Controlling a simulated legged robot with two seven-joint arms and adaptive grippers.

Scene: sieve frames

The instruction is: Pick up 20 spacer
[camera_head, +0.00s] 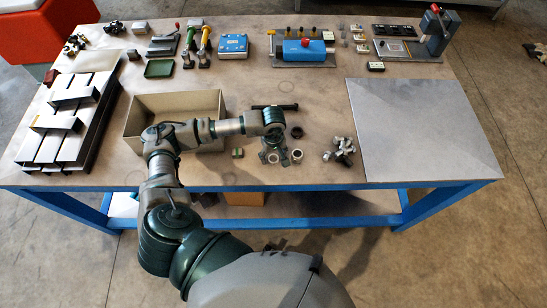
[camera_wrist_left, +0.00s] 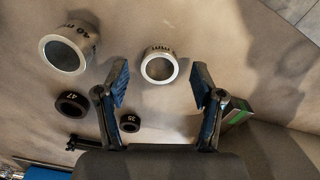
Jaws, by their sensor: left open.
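My left gripper (camera_head: 270,147) (camera_wrist_left: 160,82) is open above the table, over a group of ring-shaped spacers. In the left wrist view a small silver ring (camera_wrist_left: 158,68) lies flat between and just beyond the two fingertips. Its printing is too blurred to read, so I cannot tell if it is the 20 spacer. A larger silver ring (camera_wrist_left: 70,47) marked 40 lies to the upper left. A black ring (camera_wrist_left: 71,104) marked 47 and a smaller black ring (camera_wrist_left: 130,122) marked 35 lie left of and near the left finger. My right gripper is not in view.
A green and silver block (camera_head: 238,153) lies left of the gripper, and a black rod (camera_head: 275,107) lies beyond it. An open cardboard box (camera_head: 135,128) stands left, partly behind my arm. Metal fittings (camera_head: 343,150) and a bare grey plate (camera_head: 420,130) are right.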

